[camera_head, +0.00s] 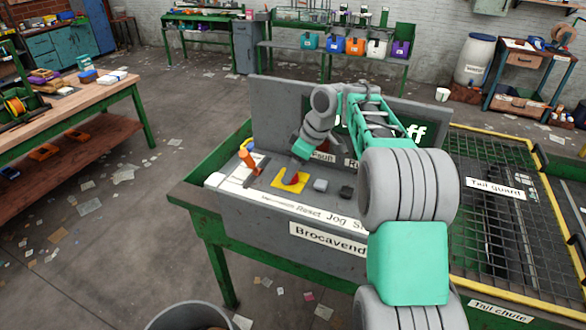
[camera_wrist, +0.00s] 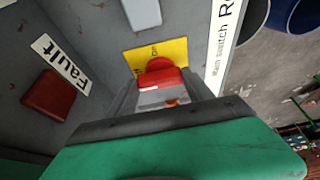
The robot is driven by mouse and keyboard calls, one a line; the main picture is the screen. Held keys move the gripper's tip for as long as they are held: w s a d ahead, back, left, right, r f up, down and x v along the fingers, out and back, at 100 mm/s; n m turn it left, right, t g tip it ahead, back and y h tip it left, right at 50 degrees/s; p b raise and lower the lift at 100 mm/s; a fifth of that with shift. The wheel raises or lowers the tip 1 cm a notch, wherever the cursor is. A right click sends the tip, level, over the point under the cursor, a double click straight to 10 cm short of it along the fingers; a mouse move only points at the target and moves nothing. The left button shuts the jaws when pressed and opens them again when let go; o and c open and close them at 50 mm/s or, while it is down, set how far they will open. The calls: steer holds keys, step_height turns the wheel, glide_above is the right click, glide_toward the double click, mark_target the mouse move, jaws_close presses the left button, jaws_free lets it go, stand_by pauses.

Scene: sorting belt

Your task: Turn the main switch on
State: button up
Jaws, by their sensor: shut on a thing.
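The main switch is a red knob (camera_wrist: 160,74) on a yellow plate (camera_wrist: 181,50), with a "Main switch" label (camera_wrist: 217,60) beside it in the wrist view. In the head view the yellow plate (camera_head: 279,183) lies on the console top, and a little of the red knob (camera_head: 291,179) shows under my gripper (camera_head: 294,174). My gripper (camera_wrist: 163,88) is shut on the knob, with a finger on either side of it. The fingers hide part of the knob, and the marks on the plate are too small to read surely.
The console's upright back panel (camera_head: 285,105) rises behind. A dark red "Fault" lamp (camera_wrist: 50,95) shows in the wrist view.

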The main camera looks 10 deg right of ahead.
steer(key=shift+m+b, duration=0.3)
steer(key=shift+b, duration=0.1)
steer(key=m+b, duration=0.2)
steer(key=m+t+h+b, duration=0.1)
steer(key=m+b, duration=0.1)
steer(key=shift+s+a+f+h, duration=0.1)
steer(key=shift+s+f+h, duration=0.05)
steer(key=shift+h, duration=0.15)
steer(key=m+b, duration=0.1)
steer(key=m, duration=0.1)
steer(key=m+h+b, duration=0.1)
steer(key=m, duration=0.1)
steer(key=shift+s+a+m+t+h+b, duration=0.1)
steer(key=shift+a+m+t+h+b, duration=0.05)
steer(key=shift+m+t+h+b, duration=0.2)
steer(key=m+h, duration=0.1)
steer(key=m, duration=0.1)
steer(key=m+p, duration=0.1)
steer(key=m, duration=0.1)
steer(key=shift+a+r+m+h, duration=0.15)
steer(key=shift+r+m+h, duration=0.1)
steer(key=shift+r+h, duration=0.15)
steer(key=shift+a+f+m+h+p, duration=0.1)
steer(key=shift+m+h+p, duration=0.55)
steer(key=shift+m+p, duration=1.15)
steer(key=shift+m, duration=0.4)
steer(key=o, duration=1.4)
steer(key=shift+f+g, duration=0.1)
steer(key=shift+g, duration=0.35)
steer(key=shift+c, duration=0.2)
